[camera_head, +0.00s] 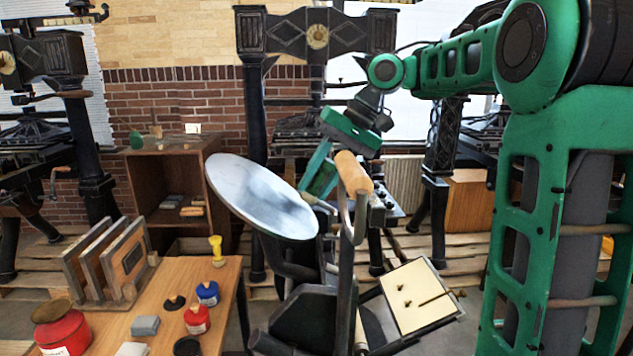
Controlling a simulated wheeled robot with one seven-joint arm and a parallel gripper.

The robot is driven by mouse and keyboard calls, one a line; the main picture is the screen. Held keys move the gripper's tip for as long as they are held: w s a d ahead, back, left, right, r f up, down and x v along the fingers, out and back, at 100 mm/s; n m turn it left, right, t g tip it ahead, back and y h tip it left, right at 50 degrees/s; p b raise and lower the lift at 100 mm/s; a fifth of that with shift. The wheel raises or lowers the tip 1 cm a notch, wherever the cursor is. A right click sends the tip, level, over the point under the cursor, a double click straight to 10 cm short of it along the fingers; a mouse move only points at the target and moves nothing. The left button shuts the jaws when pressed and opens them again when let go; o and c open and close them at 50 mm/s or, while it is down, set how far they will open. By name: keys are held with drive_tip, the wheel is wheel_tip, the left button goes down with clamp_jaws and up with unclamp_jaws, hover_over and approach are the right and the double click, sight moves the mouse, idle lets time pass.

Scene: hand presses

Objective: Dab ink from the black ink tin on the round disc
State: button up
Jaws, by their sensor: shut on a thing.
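The round disc (255,195) is a tilted, shiny grey plate on a dark hand press, with soft darker shading across it. My green gripper (314,194) is at the disc's right edge, partly behind the press's wooden handle. It is shut on a small tool with a tan end (308,197), mostly hidden by the fingers. I cannot tell whether the tool touches the disc. The black ink tin (187,346) stands at the front of the wooden table, cut by the lower frame edge. A red tin (197,319) and a blue tin (207,293) stand behind it.
The press's wooden handle (354,173) rises close to my gripper. The wooden table (222,281) also bears a rack (108,262), a yellow tool (217,248), grey blocks (145,326) and a large red can (62,330). A cream board (418,296) is right of the press.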

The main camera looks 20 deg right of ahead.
sight(304, 200)
drive_tip(key=shift+x, duration=2.6)
drive_tip(key=shift+w+a+f, duration=0.15)
drive_tip(key=shift+a+f, duration=0.15)
drive_tip(key=shift+a, duration=0.15)
drive_tip(key=shift+v, duration=3.05)
drive_tip(key=shift+d+f, duration=0.2)
